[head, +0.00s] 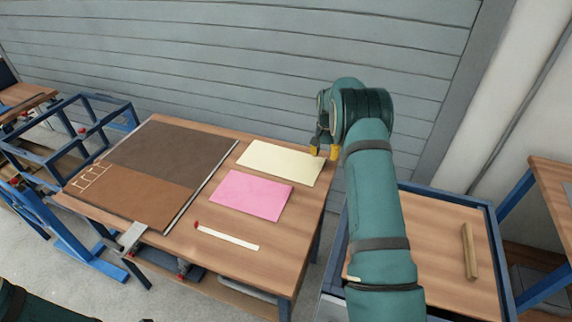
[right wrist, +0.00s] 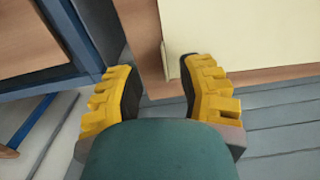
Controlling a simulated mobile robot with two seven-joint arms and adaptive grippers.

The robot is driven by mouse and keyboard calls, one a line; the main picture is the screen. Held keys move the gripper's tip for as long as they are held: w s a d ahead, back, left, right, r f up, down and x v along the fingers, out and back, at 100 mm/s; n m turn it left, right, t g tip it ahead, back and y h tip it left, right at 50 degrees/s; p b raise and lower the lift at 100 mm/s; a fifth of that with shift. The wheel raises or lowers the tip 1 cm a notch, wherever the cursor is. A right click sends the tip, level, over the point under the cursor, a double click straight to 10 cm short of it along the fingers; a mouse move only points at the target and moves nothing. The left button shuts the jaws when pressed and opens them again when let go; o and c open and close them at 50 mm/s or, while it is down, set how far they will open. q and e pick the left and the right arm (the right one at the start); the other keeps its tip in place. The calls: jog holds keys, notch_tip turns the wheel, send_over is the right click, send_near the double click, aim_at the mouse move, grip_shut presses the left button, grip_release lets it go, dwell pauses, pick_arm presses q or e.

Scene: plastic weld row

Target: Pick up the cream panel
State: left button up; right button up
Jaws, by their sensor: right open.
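The cream panel (head: 280,163) lies flat at the back right of the wooden worktable (head: 225,255). My right gripper (head: 324,151) is at the panel's right end, by the table's right edge. In the right wrist view, my right gripper (right wrist: 157,72) is open, with yellow-padded fingers apart. The panel (right wrist: 250,35) fills the upper right there, and its near edge lies between the two fingers in the picture. The right finger overlaps the panel; the left finger is over the gap beyond the table edge. I cannot tell whether either finger touches it. My left gripper is out of view.
A pink panel (head: 250,195) lies just in front of the cream one. A white strip with a red end (head: 228,238) lies nearer. Brown sheets (head: 170,155) cover the table's left. A blue-framed cart (head: 440,230) with a wooden bar (head: 469,252) stands right. A grey wall is behind.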

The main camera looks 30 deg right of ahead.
aim_at(322, 166)
jog(key=shift+w+a+f+b, duration=0.1)
jog(key=shift+f+b, duration=0.15)
jog(key=shift+f, duration=1.3)
jog(key=shift+w+a+f+b, duration=0.1)
jog(key=shift+f+b, duration=0.15)
jog(key=shift+f, duration=1.3)
jog(key=shift+s, duration=0.1)
grip_shut()
